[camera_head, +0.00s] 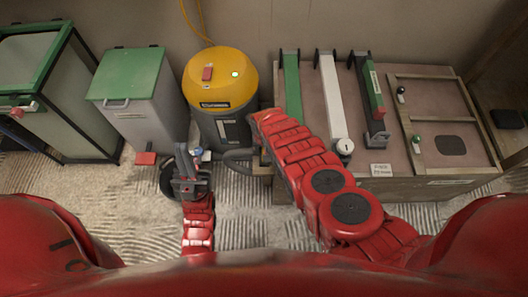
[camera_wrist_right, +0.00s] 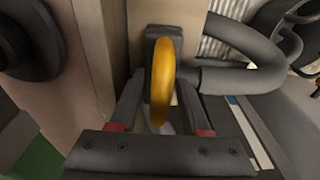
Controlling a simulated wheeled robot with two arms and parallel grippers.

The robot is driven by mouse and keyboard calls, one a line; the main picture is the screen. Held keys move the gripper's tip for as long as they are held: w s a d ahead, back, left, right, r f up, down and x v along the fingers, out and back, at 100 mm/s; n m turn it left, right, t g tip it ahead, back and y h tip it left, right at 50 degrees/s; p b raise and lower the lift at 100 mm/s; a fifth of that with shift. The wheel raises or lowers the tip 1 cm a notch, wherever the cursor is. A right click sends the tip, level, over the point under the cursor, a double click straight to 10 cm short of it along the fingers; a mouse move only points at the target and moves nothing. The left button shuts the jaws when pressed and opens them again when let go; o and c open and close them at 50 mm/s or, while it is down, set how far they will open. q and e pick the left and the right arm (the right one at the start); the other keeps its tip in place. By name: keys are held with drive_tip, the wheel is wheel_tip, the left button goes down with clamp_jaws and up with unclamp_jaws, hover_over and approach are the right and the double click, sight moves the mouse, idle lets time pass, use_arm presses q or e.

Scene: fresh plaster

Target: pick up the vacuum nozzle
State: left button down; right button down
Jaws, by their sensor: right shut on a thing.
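In the right wrist view, a yellow curved grip (camera_wrist_right: 162,80) stands between the fingers of my right gripper (camera_wrist_right: 160,115), which is shut on it. It appears to be part of the vacuum nozzle, with a dark piece behind it and a thick dark hose (camera_wrist_right: 240,78) to the right. In the head view my right arm hides most of this spot, beside the cabinet's left side. The yellow-topped vacuum (camera_head: 222,85) stands against the wall. My left gripper (camera_head: 190,165) appears open, low in front of the vacuum, above a dark round part on the floor.
A grey bin with a green lid (camera_head: 130,75) and a green-topped, black-framed container (camera_head: 50,90) stand at left. The low cabinet (camera_head: 440,90) at right carries several long tools. A red object (camera_head: 145,158) lies by the bin. Ridged, pale floor (camera_head: 130,210) is clear in front.

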drive_tip(key=shift+r, duration=0.1)
drive_tip(key=shift+r+p, duration=0.5)
drive_tip(key=shift+r, duration=0.1)
drive_tip(key=shift+s+r+p, duration=0.2)
drive_tip(key=shift+r+p, duration=0.15)
drive_tip(key=shift+r, duration=0.3)
drive_tip(key=shift+s+r+p, duration=0.15)
drive_tip(key=shift+r+p, duration=0.2)
drive_tip(key=shift+r, duration=0.25)
drive_tip(key=s, duration=0.2)
drive_tip(key=s+p, duration=0.1)
drive_tip(key=s, duration=0.1)
drive_tip(key=s+p, duration=0.1)
drive_tip(key=s, duration=0.1)
drive_tip(key=shift+s+r, duration=0.25)
drive_tip(key=shift+r, duration=0.05)
drive_tip(key=s+p, duration=0.7)
drive_tip(key=s, duration=0.2)
drive_tip(key=shift+r, duration=0.25)
drive_tip(key=shift+w, duration=0.1)
